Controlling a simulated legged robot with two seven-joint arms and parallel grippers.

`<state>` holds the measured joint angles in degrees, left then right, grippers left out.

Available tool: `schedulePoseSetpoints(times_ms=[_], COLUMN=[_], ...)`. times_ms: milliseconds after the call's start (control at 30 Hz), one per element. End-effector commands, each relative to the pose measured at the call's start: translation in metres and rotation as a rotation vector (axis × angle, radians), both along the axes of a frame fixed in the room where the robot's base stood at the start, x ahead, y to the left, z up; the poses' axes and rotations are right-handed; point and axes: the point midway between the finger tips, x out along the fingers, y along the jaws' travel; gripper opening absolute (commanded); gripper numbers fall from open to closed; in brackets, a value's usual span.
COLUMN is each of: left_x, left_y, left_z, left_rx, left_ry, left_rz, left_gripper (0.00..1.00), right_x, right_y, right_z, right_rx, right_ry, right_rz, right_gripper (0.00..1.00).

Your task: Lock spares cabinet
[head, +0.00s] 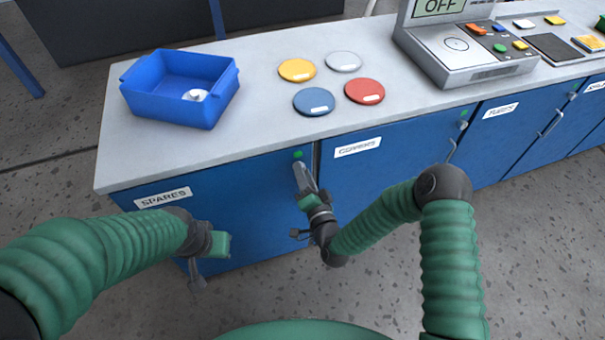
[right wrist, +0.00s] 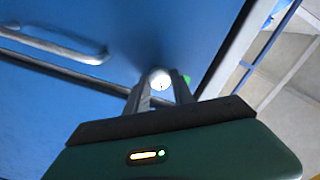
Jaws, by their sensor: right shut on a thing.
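The blue spares cabinet door (head: 235,190) is at the left end of the bench, under a white SPARES label (head: 163,198). It looks closed. A green mark (head: 298,155) sits at its upper right corner. My right gripper (head: 301,172) is at that corner, just below the mark. In the right wrist view, the fingers (right wrist: 160,92) are shut on a small round silvery knob (right wrist: 160,79) on the door. A metal bar handle (right wrist: 55,43) shows beside it. My left gripper (head: 198,280) hangs in front of the door's lower left, and its fingers are too small to read.
On the grey worktop (head: 240,145) are a blue bin (head: 180,88) with a white item, several coloured discs (head: 313,102) and a device reading OFF (head: 465,55). More blue cabinets (head: 390,155) continue right, with bar handles sticking out. The floor in front is clear.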

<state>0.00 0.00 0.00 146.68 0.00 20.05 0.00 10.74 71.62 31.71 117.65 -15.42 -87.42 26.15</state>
Motion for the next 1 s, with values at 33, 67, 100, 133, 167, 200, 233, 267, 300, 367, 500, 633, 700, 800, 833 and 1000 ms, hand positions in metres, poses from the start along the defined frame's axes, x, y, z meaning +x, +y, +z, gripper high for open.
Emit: schedulePoseSetpoints(times_ms=[33, 67, 100, 133, 167, 200, 233, 267, 300, 367, 500, 633, 700, 800, 833, 1000], left_x=[0.0000, 0.0000, 0.0000, 0.0000, 0.0000, 0.0000, 0.0000, 0.0000, 0.0000, 0.0000, 0.0000, 0.0000, 0.0000, 0.0000, 0.0000, 0.0000], left_y=[0.0000, 0.0000, 0.0000, 0.0000, 0.0000, 0.0000, 0.0000, 0.0000, 0.0000, 0.0000, 0.0000, 0.0000, 0.0000, 0.0000, 0.0000, 0.0000], left_z=[-0.0012, -0.0015, -0.0019, -0.0023, -0.0026, -0.0030, -0.0033, -0.0035, -0.0039, -0.0044, -0.0056, -0.0064, -0.0066, -0.0069, -0.0070, -0.0072], left_rx=[0.000, 0.000, 0.000, 0.000, 0.000, 0.000, 0.000, 0.000, 0.000, 0.000, 0.000, 0.000, 0.000, 0.000, 0.000, 0.000], left_ry=[0.000, 0.000, 0.000, 0.000, 0.000, 0.000, 0.000, 0.000, 0.000, 0.000, 0.000, 0.000, 0.000, 0.000, 0.000, 0.000], left_rz=[0.000, 0.000, 0.000, 0.000, 0.000, 0.000, 0.000, 0.000, 0.000, 0.000, 0.000, 0.000, 0.000, 0.000, 0.000, 0.000], left_gripper=[0.25, 0.25, 0.25, 0.25, 0.25, 0.25, 0.25, 0.25, 0.25, 0.25, 0.25, 0.25, 0.25, 0.25, 0.25, 0.25], right_x=[0.0003, 0.0002, 0.0003, 0.0005, 0.0006, 0.0005, 0.0005, 0.0005, 0.0005, 0.0004, 0.0005, 0.0006, 0.0005, 0.0005, 0.0005, 0.0005], right_y=[-0.0023, -0.0023, -0.0024, -0.0027, -0.0027, -0.0028, -0.0028, -0.0029, -0.0027, -0.0027, -0.0030, -0.0030, -0.0029, -0.0028, -0.0029, -0.0030], right_z=[-0.0022, -0.0023, -0.0025, -0.0024, -0.0024, -0.0028, -0.0030, -0.0033, -0.0034, -0.0037, -0.0042, -0.0044, -0.0046, -0.0051, -0.0051, -0.0054], right_rx=[0.039, 0.066, 0.101, 0.129, 0.155, 0.189, 0.215, 0.240, 0.273, 0.318, 0.412, 0.479, 0.506, 0.536, 0.542, 0.565], right_ry=[0.015, 0.025, 0.036, 0.045, 0.053, 0.065, 0.074, 0.082, 0.092, 0.108, 0.139, 0.160, 0.170, 0.181, 0.183, 0.190], right_rz=[-0.005, -0.004, -0.005, -0.005, -0.006, -0.006, -0.006, -0.006, -0.006, -0.005, -0.006, -0.006, -0.006, -0.006, -0.006, -0.007], right_gripper=[0.00, 0.00, 0.00, 0.00, 0.00, 0.00, 0.00, 0.00, 0.00, 0.00, 0.00, 0.00, 0.00, 0.00, 0.00, 0.00])
